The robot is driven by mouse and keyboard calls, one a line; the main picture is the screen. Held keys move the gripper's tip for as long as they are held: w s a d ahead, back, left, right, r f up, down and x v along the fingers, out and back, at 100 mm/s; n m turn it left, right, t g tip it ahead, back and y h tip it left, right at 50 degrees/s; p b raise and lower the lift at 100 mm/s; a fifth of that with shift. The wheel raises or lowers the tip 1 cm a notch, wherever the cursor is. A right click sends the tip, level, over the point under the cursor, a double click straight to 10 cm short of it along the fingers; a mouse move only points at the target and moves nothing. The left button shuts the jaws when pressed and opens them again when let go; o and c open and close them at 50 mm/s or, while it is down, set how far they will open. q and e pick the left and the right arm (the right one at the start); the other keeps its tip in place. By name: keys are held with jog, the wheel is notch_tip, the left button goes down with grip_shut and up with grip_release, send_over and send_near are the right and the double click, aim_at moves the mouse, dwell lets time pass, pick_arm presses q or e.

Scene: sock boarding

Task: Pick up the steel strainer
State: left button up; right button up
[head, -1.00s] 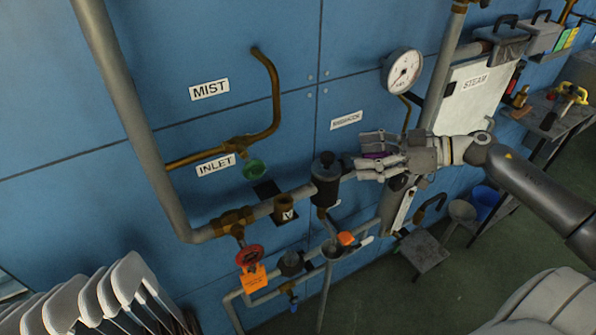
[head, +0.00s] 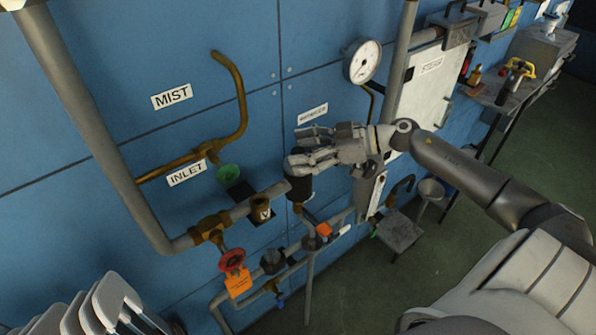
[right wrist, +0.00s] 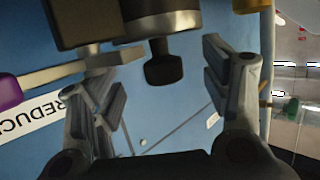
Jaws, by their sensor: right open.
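I cannot tell for certain which fitting is the steel strainer. A dark upright cylindrical fitting (head: 299,189) is on the grey pipe run, its top hidden behind my right gripper in the head view. My right gripper (head: 298,148) is open and empty just above it. In the right wrist view, a dark metal cylinder (right wrist: 178,20) with a black knob (right wrist: 164,70) shows between and beyond the two spread fingers (right wrist: 165,95). The knob is apart from both fingers. My left gripper is not in view.
A brass fitting marked V (head: 261,209) and a red handwheel (head: 232,260) are left on the piping. A pressure gauge (head: 362,62) is up right. In the right wrist view, a purple-ended lever (right wrist: 40,84) is close to the left finger.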

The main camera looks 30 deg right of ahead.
aim_at(285, 161)
jog(key=p+x, duration=0.1)
jog(key=x, duration=0.3)
jog(key=shift+a+p, duration=0.25)
jog(key=shift+p, duration=0.05)
jog(key=shift+a+f, duration=0.15)
jog(key=shift+a, duration=0.05)
jog(key=shift+c, duration=0.3)
